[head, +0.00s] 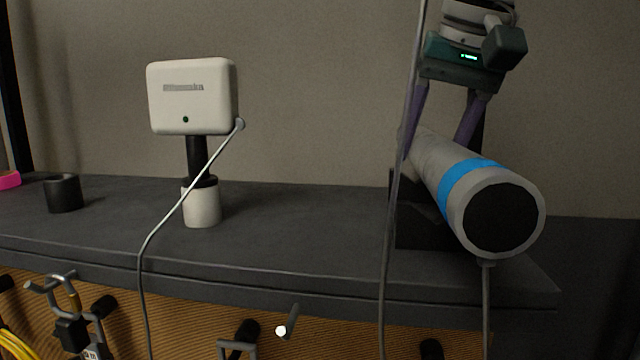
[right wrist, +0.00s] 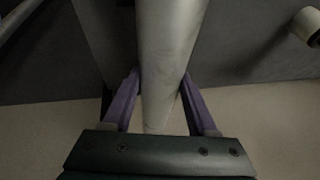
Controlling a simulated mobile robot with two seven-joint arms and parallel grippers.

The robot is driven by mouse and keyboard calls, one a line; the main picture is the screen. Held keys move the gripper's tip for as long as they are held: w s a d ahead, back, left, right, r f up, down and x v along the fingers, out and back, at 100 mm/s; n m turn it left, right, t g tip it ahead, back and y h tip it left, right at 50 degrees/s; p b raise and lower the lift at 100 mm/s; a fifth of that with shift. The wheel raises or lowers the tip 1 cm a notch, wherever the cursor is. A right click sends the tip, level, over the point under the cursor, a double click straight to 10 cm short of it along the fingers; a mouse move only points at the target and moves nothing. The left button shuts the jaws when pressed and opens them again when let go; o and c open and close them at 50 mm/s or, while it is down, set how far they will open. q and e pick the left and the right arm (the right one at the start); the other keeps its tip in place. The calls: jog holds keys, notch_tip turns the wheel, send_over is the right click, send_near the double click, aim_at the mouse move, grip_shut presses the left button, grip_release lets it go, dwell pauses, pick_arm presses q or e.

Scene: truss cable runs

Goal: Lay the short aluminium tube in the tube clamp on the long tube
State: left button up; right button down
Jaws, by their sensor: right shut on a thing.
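The aluminium tube (head: 432,160) is a thick silver cylinder with a blue band and a dark round end, at the right of the head view. It points toward me and slopes down to the right. My right gripper (head: 436,138) comes from above with its purple fingers on either side of the tube's far part, shut on it. In the right wrist view the tube (right wrist: 170,40) runs between the fingers (right wrist: 162,88). A black block (head: 422,228) stands under or behind the tube; I cannot tell whether they touch. I cannot make out the long tube or its clamp. My left gripper is not in view.
A white box (head: 192,97) stands on a post on the dark bench (head: 300,235), its pale cable (head: 178,205) hanging over the front edge. A black cup (head: 63,193) stands left. Hooks (head: 238,338) jut below the bench.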

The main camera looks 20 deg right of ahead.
notch_tip(320, 180, down, 3)
jog(key=shift+f+b, duration=0.1)
jog(key=shift+b, duration=0.75)
jog(key=shift+r, duration=0.2)
jog(key=shift+f, duration=0.2)
jog(key=c, duration=0.6)
grip_release()
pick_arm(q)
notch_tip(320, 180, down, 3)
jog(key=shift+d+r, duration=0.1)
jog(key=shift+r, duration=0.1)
pick_arm(e)
jog(key=o, duration=0.4)
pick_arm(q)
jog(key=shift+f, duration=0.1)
